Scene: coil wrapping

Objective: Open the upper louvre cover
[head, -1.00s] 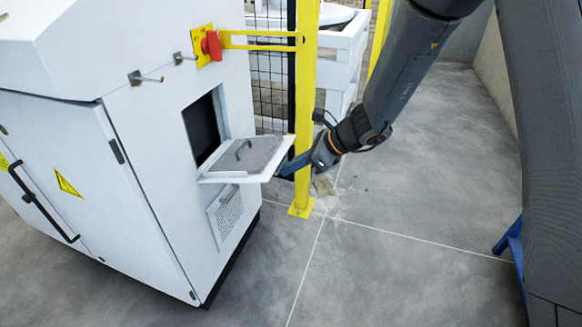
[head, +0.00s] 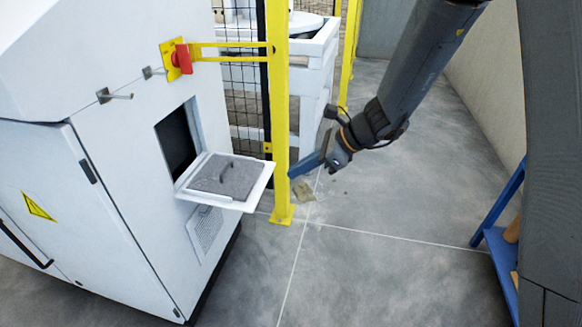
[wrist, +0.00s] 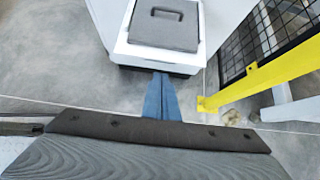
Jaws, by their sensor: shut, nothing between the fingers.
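The upper louvre cover (head: 226,180) is swung down on the white cabinet and stands out roughly level, with its grey inner face and a dark handle up. The dark opening (head: 176,142) behind it is uncovered. In the wrist view the cover (wrist: 163,25) and its handle show ahead of the fingers. My gripper (head: 292,174) is shut and empty, just right of the cover's outer edge and apart from it in the head view. Its blue fingers also show in the wrist view (wrist: 161,78), pressed together.
A lower louvre (head: 207,229) sits on the cabinet below the cover. A yellow post (head: 279,110) with mesh fence stands close behind my gripper. A red switch (head: 182,59) and metal pegs are above the opening.

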